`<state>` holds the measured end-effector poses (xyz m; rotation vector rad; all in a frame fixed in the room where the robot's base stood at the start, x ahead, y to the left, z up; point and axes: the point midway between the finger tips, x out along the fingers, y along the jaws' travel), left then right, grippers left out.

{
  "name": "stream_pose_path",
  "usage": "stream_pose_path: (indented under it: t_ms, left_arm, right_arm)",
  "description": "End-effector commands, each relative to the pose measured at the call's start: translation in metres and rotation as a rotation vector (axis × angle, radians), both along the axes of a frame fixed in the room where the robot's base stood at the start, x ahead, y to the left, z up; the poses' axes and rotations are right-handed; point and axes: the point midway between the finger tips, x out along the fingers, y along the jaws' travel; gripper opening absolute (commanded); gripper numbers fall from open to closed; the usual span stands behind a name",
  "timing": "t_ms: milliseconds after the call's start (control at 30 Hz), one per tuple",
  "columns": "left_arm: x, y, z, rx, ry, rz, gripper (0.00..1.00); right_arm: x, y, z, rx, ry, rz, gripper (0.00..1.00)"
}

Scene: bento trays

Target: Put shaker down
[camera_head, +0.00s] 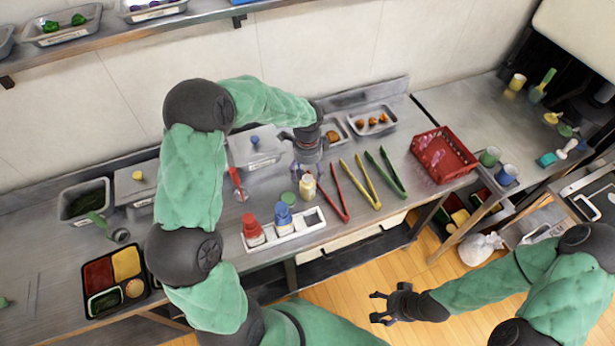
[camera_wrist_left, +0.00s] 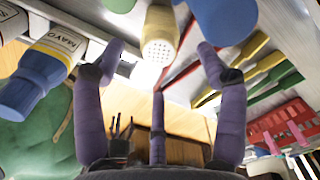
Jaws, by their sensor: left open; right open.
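The pale yellow shaker (camera_head: 307,188) stands on the steel counter just behind the white bottle rack (camera_head: 312,222). In the left wrist view the shaker (camera_wrist_left: 160,35), with its perforated top, shows between and beyond my spread fingertips. My left gripper (camera_head: 309,168) is open above and behind it; in the wrist view its purple fingers (camera_wrist_left: 160,62) are apart with a gap around the shaker. Whether any finger touches it I cannot tell. My right gripper (camera_head: 378,308) is open and empty over the floor, in front of the counter.
A red bottle (camera_head: 253,231) and a blue bottle (camera_head: 284,216) stand in the rack. Red tongs (camera_head: 334,192), yellow tongs (camera_head: 367,183) and green tongs (camera_head: 392,173) lie to the shaker's right. A red basket (camera_head: 453,170) is farther right. A bento tray (camera_head: 99,307) sits at far left.

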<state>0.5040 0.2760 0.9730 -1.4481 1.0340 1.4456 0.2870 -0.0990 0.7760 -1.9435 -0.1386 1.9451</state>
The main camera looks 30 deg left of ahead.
Motion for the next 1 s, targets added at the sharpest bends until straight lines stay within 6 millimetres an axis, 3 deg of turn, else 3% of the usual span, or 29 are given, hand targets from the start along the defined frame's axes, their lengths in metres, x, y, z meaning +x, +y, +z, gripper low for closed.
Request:
stream_pose_path:
  t_ms: [100, 300, 1000]
  left_arm:
    - [0.001, 0.0, 0.024, 0.0, -0.002, 0.001, 0.72]
    - [0.0, 0.0, 0.044, 0.0, 0.0, 0.001, 0.72]
    - [0.0, 0.0, 0.051, 0.0, 0.001, 0.001, 0.72]
  right_arm:
    - [0.0, 0.0, 0.005, 0.0, 0.0, 0.0, 0.74]
    - [0.0, 0.0, 0.007, 0.0, 0.0, 0.0, 0.74]
    - [0.0, 0.0, 0.011, 0.0, 0.0, 0.0, 0.74]
